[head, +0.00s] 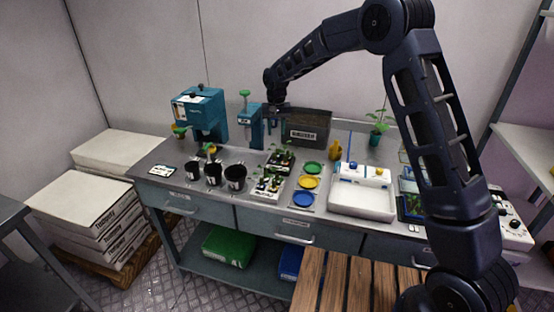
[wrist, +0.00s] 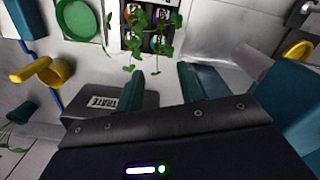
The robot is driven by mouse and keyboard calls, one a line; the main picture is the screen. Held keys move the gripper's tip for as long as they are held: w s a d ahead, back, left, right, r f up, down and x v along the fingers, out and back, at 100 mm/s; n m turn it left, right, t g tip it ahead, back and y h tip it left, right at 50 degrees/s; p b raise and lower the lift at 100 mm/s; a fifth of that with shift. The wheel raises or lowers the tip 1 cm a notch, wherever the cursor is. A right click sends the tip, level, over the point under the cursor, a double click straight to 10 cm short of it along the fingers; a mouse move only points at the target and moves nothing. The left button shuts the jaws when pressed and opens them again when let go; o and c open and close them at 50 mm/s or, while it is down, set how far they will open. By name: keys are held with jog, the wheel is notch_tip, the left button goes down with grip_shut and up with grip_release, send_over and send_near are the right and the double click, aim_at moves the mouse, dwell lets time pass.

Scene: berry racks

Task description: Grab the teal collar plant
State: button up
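A leafy plant in a teal pot or collar (head: 376,136) stands upright at the back right of the bench. Green leaves with a teal edge (wrist: 8,128) at the left of the wrist view may be this plant. Several seedlings stand in the white plant racks (head: 267,194); their collar colours are too small to tell. They also show at the top of the wrist view (wrist: 150,22). My gripper (head: 274,104) is above the back of the bench, left of the teal-potted plant and apart from it. In the wrist view its two fingers (wrist: 160,68) are spread, with nothing held between them.
A dark labelled crate (head: 309,128) stands between my gripper and the teal-potted plant, with a yellow scoop (head: 335,150) beside it. Teal machines (head: 202,112) stand at the back left. Black pots (head: 236,178), coloured dishes (head: 309,182) and a white tray (head: 362,204) fill the front.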

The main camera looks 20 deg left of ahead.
jog(key=f, duration=0.9)
jog(key=shift+w+d+f, duration=0.15)
jog(key=shift+d+f, duration=0.05)
jog(key=shift+f, duration=0.15)
grip_shut()
